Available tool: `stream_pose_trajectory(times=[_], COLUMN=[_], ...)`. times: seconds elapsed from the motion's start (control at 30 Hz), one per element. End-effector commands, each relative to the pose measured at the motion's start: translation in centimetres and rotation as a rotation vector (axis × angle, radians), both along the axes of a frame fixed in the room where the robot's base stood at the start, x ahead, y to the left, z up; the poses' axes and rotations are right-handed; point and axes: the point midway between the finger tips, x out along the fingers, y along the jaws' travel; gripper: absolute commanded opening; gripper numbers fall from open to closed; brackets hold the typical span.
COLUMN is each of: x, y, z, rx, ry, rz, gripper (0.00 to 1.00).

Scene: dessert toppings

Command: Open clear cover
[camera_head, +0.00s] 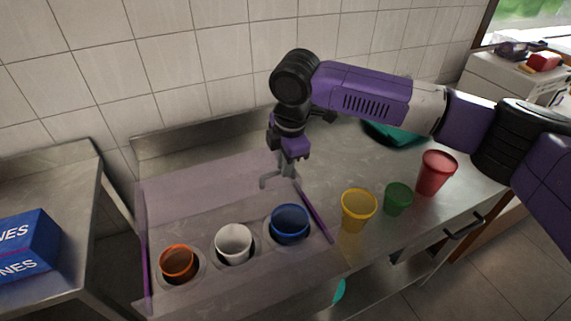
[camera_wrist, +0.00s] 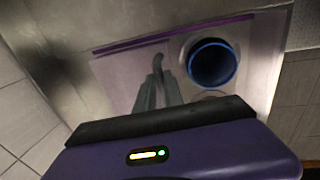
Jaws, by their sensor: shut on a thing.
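The clear cover (camera_head: 205,187) is a see-through lilac panel with purple strips along its sides, at the topping station in the head view. Its purple-edged panel also shows in the wrist view (camera_wrist: 128,66). A grey bent handle (camera_head: 268,180) is on the cover's right part; it also shows in the wrist view (camera_wrist: 158,66). My gripper (camera_head: 286,179) reaches down and is shut on the handle. In the wrist view my gripper's fingers (camera_wrist: 157,88) come together at the handle. I cannot tell how far the cover is lifted.
Orange (camera_head: 178,262), white (camera_head: 233,243) and blue (camera_head: 290,223) cups sit in the station. Yellow (camera_head: 358,209), green (camera_head: 397,198) and red (camera_head: 436,172) cups stand to its right on the steel counter. A blue box (camera_head: 28,243) is on the left counter. A tiled wall (camera_head: 190,60) stands behind.

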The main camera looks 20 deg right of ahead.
Motion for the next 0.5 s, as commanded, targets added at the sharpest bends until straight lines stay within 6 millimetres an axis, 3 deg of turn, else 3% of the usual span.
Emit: stream_pose_trajectory(times=[0.03,0.07,0.13,0.5], x=[0.05,0.05,0.04,-0.03], y=[-0.09,-0.09,-0.09,-0.03], z=[0.07,0.07,0.08,0.27], rx=[-0.002,-0.002,-0.002,-0.001], ry=[-0.002,-0.002,-0.001,-0.001], rz=[-0.001,-0.001,-0.001,0.000], gripper=[0.00,0.18,0.32,0.34])
